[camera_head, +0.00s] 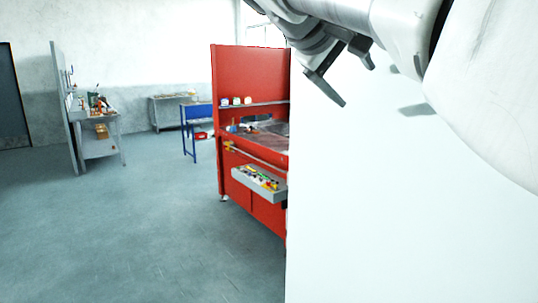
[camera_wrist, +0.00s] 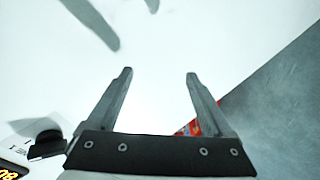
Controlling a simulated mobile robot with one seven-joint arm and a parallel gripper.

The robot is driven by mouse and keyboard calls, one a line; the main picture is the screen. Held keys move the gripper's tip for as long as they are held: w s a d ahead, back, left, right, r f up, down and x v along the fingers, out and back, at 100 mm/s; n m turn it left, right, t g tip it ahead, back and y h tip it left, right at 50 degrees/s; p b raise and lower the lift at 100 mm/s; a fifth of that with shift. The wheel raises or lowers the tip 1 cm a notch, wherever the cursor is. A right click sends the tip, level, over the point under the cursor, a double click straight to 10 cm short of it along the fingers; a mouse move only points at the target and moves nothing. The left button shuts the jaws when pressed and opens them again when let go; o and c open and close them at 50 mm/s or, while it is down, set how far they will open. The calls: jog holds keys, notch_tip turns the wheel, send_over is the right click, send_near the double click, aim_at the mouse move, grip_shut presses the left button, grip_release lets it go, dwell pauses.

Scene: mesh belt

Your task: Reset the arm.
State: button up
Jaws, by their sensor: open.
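My gripper (camera_head: 356,80) hangs at the top of the head view, at the end of my arm, in front of a large white surface. In the wrist view my gripper (camera_wrist: 160,78) has its two fingers apart with nothing between them. The white surface (camera_wrist: 220,40) fills most of that view behind the fingers. I cannot tell how far the fingers are from it.
The white surface (camera_head: 400,220) takes up the right of the head view. Left of it stands a red workstation (camera_head: 250,75) with a grey tray (camera_head: 245,183) of small parts. A grey bench (camera_head: 100,148) and a blue table (camera_head: 188,125) stand farther back. Open floor (camera_head: 130,230) lies at left.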

jog(key=s+f+m+g+y, duration=0.1)
jog(key=s+f+y, duration=0.1)
jog(key=s+f, duration=0.5)
jog(key=s+f+m+g+y, duration=0.1)
jog(key=s+f, duration=0.6)
jog(key=f, duration=0.8)
jog(key=s+f+m+g+y, duration=0.1)
jog(key=s+f+m+y, duration=0.1)
jog(key=s+f+y, duration=0.3)
jog(key=s+f, duration=0.3)
jog(key=f, duration=0.3)
jog(key=shift+m, duration=0.3)
